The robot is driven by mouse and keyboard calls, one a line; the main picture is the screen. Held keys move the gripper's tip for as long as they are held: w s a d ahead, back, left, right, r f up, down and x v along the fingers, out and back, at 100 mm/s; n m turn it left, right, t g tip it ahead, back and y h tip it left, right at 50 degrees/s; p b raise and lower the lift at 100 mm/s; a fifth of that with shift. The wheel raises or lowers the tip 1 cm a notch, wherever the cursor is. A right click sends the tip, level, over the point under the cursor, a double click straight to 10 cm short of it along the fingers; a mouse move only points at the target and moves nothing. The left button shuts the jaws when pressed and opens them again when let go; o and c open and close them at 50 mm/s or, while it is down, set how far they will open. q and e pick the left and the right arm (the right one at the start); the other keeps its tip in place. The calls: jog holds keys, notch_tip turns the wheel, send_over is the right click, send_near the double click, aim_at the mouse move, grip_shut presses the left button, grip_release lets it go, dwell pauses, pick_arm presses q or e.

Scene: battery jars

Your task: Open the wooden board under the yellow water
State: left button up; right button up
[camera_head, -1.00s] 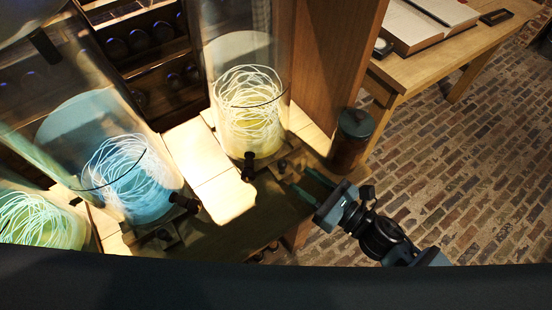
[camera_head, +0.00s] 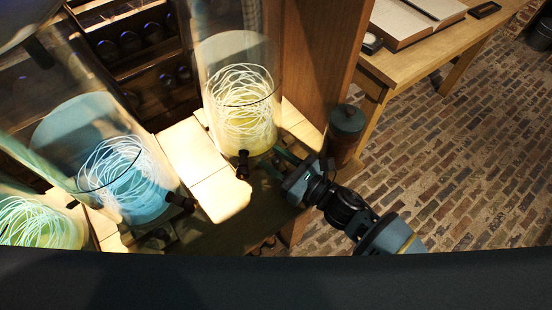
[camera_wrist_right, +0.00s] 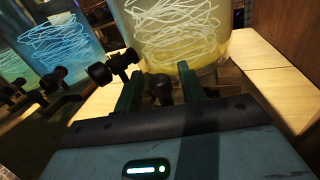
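The jar of yellow liquid (camera_head: 240,115), with pale glowing strands inside, stands upright on pale wood (camera_head: 292,118); it also shows in the right wrist view (camera_wrist_right: 170,30). A black tap (camera_head: 243,165) sticks out from its lower front. My right gripper (camera_head: 272,160) is at the front below this jar, right of the tap. In the right wrist view its two fingers are apart, with a small dark knob (camera_wrist_right: 160,88) between them and visible gaps at the sides. How the knob joins the wood is hidden. My left gripper is not in view.
A blue jar (camera_head: 130,180) and a green jar (camera_head: 40,222) with similar strands stand to the left, with a black tap (camera_head: 180,200) nearby. A dark-lidded canister (camera_head: 346,125) stands close right of my right gripper. A table (camera_head: 400,62) with an open book stands behind right.

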jog(key=shift+c, duration=0.4)
grip_shut()
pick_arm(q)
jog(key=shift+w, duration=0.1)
pick_arm(e)
jog(key=shift+s+d, duration=0.1)
